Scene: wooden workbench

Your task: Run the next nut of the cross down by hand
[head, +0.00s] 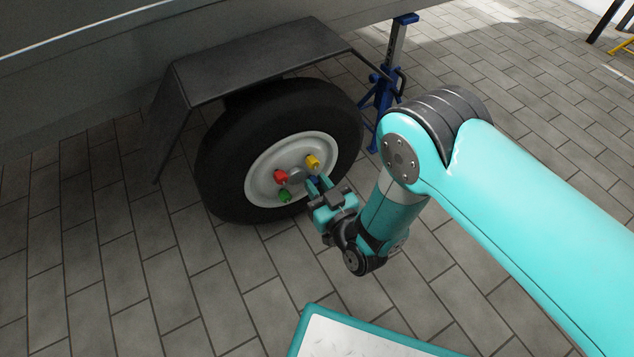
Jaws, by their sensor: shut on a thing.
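A wheel with a black tyre (226,165) and a white rim (258,178) is on its hub under a dark fender. Around the grey hub centre (296,176) sit a red nut (280,176) at left, a yellow nut (313,161) at upper right and a green nut (285,195) at lower left. My gripper (316,185) is at the lower right of the hub, its fingers pointing at the rim. It is shut on a blue nut (313,181), which shows only as a small patch between the fingers. I cannot tell how far this nut is on its stud.
The dark fender (265,60) overhangs the wheel top. A blue jack stand (383,100) stands right of the wheel, behind my arm. A teal-edged tray or panel (310,325) is at the bottom. Paved floor (150,270) left and below the wheel is clear.

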